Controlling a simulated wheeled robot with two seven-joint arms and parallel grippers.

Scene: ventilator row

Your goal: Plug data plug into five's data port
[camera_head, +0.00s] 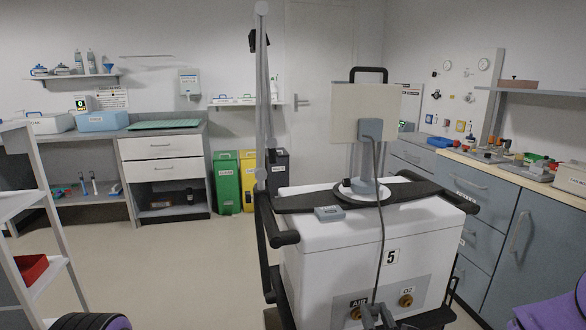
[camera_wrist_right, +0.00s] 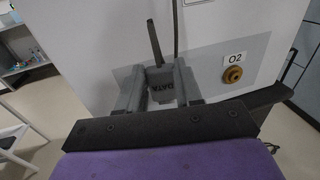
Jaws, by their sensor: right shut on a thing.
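Ventilator five (camera_head: 345,235) is a white cart marked 5, with a grey panel low on its front. An AIR port (camera_head: 355,313) and an O2 port (camera_head: 405,300) are on that panel; the O2 port also shows in the right wrist view (camera_wrist_right: 232,75). My right gripper (camera_head: 374,318) is at the panel between these ports, shut on the grey data plug (camera_wrist_right: 160,74). A dark patch lettered DATA shows between its fingers. The data port is not visible, and I cannot tell whether the plug touches the panel. My left gripper is out of view.
A dark cable (camera_head: 382,220) hangs from the box behind the screen (camera_head: 350,110) down the front toward my gripper. A black push handle (camera_head: 268,230) stands at the cart's left. Blue-grey cabinets (camera_head: 500,225) flank its right. Floor at left is clear.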

